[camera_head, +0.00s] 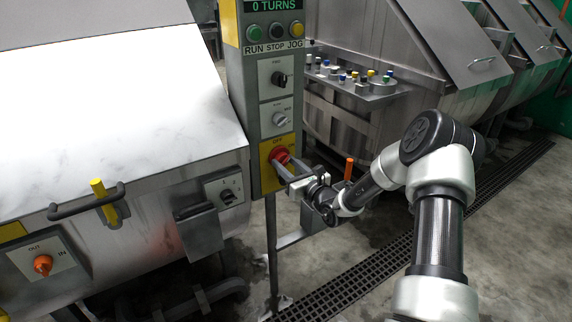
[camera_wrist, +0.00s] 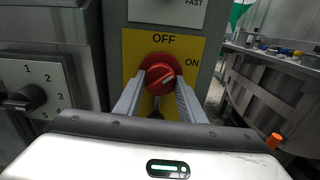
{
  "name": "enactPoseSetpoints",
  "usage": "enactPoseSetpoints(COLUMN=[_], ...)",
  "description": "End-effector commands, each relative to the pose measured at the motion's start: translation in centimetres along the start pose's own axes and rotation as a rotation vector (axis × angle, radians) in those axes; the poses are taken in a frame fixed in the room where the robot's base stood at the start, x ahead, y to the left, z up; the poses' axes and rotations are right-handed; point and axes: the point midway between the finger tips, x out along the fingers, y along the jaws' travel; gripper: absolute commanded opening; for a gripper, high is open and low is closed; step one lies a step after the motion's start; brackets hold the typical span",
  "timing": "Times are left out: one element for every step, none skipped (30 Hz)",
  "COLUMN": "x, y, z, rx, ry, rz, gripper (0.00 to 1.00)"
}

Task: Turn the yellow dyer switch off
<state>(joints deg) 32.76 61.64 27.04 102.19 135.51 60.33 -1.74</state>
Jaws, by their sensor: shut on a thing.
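The yellow dyer switch is a red rotary knob (camera_wrist: 158,72) on a yellow plate (camera_wrist: 189,49) marked OFF at the top and ON to the right. In the head view the red knob (camera_head: 279,156) sits at the bottom of the upright grey control panel (camera_head: 239,91). In the wrist view my gripper (camera_wrist: 158,95) has one finger on each side of the knob and is shut on it. The knob's handle appears slanted toward the upper right, toward ON. The fingers hide part of the knob's sides and lower edge.
A black selector (camera_head: 280,78) and a grey selector (camera_head: 279,118) are above the switch. A dyer drum with an orange knob (camera_head: 43,265) and a yellow-handled latch (camera_head: 100,190) stands left. A shelf of small bottles (camera_head: 352,82) stands behind right. Floor at right is open.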

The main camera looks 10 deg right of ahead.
Motion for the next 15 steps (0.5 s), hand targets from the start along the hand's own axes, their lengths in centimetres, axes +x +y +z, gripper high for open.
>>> enactPoseSetpoints(x=[0.05,0.05,0.06,0.06,0.06,0.06,0.07,0.07,0.06,0.06,0.07,0.07,0.05,0.05,0.05], y=[0.07,0.06,0.05,0.04,0.01,0.02,0.04,0.03,-0.04,-0.05,-0.02,-0.03,-0.07,-0.08,-0.05], z=[-0.08,-0.12,-0.12,-0.09,-0.1,-0.14,-0.16,-0.16,-0.17,-0.19,-0.21,-0.24,-0.23,-0.23,-0.26], rx=[-0.046,-0.076,-0.114,-0.142,-0.171,-0.209,-0.238,-0.266,-0.304,-0.333,-0.361,-0.398,-0.425,-0.453,-0.488], ry=[-0.001,0.0,-0.001,-0.001,-0.002,-0.002,-0.002,-0.002,-0.002,-0.002,-0.002,-0.002,-0.002,-0.002,-0.002], rz=[0.002,0.002,0.002,0.002,0.001,0.002,0.002,0.002,0.001,0.001,0.001,0.001,0.001,0.001,0.001], gripper=[0.14,0.14,0.14,0.14,0.14,0.14,0.14,0.14,0.14,0.14,0.14,0.14,0.14,0.14,0.14])
